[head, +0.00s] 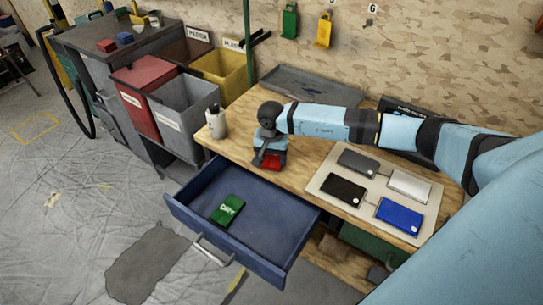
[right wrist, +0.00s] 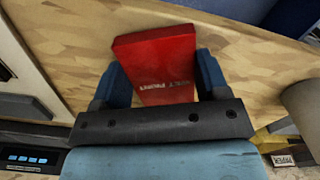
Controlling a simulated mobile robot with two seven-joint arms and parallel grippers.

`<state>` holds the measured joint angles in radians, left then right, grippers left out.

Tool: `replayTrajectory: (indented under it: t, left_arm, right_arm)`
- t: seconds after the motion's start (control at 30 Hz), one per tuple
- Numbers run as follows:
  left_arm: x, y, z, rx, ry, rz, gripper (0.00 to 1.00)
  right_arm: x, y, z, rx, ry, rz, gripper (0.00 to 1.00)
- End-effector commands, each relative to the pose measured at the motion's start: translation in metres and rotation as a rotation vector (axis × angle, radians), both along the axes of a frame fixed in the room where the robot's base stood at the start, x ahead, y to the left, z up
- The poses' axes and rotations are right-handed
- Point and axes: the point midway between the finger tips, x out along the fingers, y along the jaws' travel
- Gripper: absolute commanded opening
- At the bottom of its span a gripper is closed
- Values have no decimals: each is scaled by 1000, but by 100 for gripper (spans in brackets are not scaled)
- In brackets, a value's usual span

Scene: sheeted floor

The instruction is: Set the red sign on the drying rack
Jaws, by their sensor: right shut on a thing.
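The red sign (head: 271,161) is held by my right gripper (head: 268,150) over the wooden workbench, near its front edge. What looks like the drying rack (head: 326,180) is a pale flat board at the bench's right, bearing grey, white, black and blue panels. It is to the right of the gripper. My left gripper is not in view.
An open blue drawer (head: 187,214) below holds a green sign (head: 228,210) reading "DRY". A white bottle (head: 216,122) stands left of the gripper. Green (head: 289,21) and yellow (head: 324,29) tags hang on the wall. Bins stand at the left; bench space between gripper and board is clear.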

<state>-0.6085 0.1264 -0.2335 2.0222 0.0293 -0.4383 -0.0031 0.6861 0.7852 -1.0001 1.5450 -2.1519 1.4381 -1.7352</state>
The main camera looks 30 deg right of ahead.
Motion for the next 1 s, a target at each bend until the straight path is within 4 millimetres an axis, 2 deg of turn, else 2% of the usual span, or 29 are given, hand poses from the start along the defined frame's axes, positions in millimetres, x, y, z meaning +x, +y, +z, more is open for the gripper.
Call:
replayTrajectory:
  t: [0.3,0.33,0.43,0.47,0.8,1.0]
  left_arm:
    - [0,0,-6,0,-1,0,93]
    - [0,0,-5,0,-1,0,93]
    - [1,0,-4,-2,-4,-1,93]
    - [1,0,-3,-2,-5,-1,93]
    - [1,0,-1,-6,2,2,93]
    - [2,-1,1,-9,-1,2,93]
  right_arm:
    - [0,0,-7,0,0,0,42]
    - [0,0,-6,0,0,-1,73]
    - [0,0,-6,0,0,0,96]
    - [0,0,-6,0,0,0,98]
    - [0,0,-6,0,0,0,98]
    - [1,0,28,0,-4,1,98]
